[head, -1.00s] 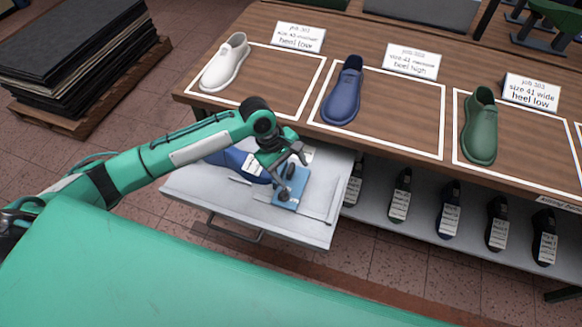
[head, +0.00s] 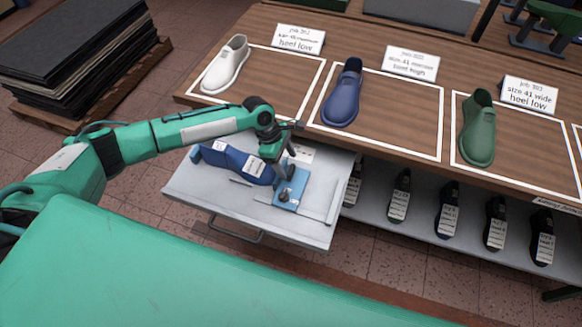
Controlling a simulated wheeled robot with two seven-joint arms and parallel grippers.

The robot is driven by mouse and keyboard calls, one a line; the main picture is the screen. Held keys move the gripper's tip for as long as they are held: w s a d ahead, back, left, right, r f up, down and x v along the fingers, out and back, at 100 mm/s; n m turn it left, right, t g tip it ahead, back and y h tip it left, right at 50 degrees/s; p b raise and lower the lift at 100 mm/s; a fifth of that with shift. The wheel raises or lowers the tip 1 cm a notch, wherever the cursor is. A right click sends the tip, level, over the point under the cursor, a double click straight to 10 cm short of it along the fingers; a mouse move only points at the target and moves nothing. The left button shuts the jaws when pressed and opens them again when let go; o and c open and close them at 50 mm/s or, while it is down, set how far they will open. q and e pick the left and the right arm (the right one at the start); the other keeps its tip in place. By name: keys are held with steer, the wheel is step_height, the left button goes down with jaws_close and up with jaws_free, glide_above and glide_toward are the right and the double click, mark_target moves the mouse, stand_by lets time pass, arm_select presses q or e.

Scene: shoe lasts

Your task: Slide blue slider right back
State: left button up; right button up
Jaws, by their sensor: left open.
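The blue slider (head: 293,190) is a light blue plate with a dark knob near its front edge. It lies on the right part of the open grey drawer (head: 212,199). My left gripper (head: 288,167) is open and points down over the slider's back end. I cannot tell whether its fingers touch the slider. My arm above it hides part of the drawer's back. My right gripper is not in view.
A dark blue shoe last (head: 228,158) with a white label lies in the drawer, left of the slider. The table (head: 420,85) above holds white (head: 226,63), blue (head: 343,95) and green (head: 478,130) shoes. Several dark labelled lasts stand on the shelf at right.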

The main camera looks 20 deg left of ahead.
mark_target(291, 169)
arm_select(q)
steer(key=shift+x, duration=2.15)
steer(key=shift+c, duration=0.4)
